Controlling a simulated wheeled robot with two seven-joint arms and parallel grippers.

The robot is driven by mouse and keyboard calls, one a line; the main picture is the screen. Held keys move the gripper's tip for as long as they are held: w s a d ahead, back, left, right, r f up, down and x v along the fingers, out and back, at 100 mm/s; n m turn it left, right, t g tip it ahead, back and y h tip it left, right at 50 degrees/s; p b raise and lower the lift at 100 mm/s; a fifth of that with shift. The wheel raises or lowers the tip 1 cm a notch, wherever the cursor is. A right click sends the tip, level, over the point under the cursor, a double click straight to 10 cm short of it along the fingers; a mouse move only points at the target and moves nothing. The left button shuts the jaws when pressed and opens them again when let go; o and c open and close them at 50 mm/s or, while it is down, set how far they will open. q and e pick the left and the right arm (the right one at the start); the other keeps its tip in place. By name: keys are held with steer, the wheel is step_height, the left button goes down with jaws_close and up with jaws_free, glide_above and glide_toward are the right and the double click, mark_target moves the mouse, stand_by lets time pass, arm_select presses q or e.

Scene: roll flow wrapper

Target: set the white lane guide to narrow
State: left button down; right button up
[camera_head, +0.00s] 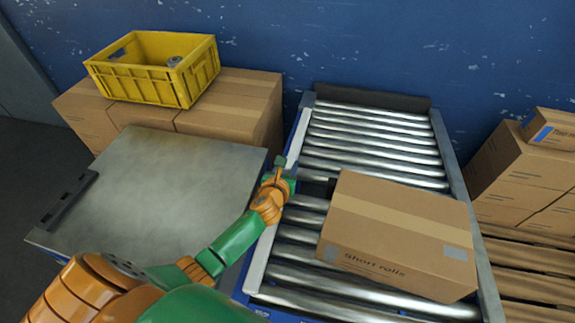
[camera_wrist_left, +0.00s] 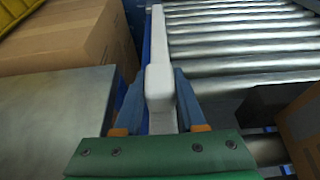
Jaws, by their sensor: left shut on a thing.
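The white lane guide (camera_head: 262,255) is a long pale rail along the left side of the roller conveyor (camera_head: 375,135). In the left wrist view the white lane guide (camera_wrist_left: 158,40) runs away from me, with a thicker white block at its near part. My left gripper (camera_head: 285,178) is at the guide's middle, reaching in from the left. In the left wrist view, my left gripper (camera_wrist_left: 159,82) has one finger on each side of the white block and is shut on it. The fingers hide part of the guide. My right gripper is not in view.
A carton marked "Short rolls" (camera_head: 398,235) sits on the rollers, right of the guide. A grey metal table (camera_head: 150,190) stands left. Behind it, a yellow crate (camera_head: 145,85) rests on cartons (camera_head: 235,110). More cartons (camera_head: 525,175) stand on a pallet at right.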

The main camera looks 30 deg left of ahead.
arm_select(q)
steer(key=d, duration=0.2)
steer(key=w+d, duration=0.1)
steer(key=d, duration=0.1)
steer(key=shift+w+d+b, duration=0.1)
steer(key=shift+d+b, duration=0.2)
steer(key=shift+b, duration=0.05)
steer(key=shift+c, duration=2.4)
jaws_free()
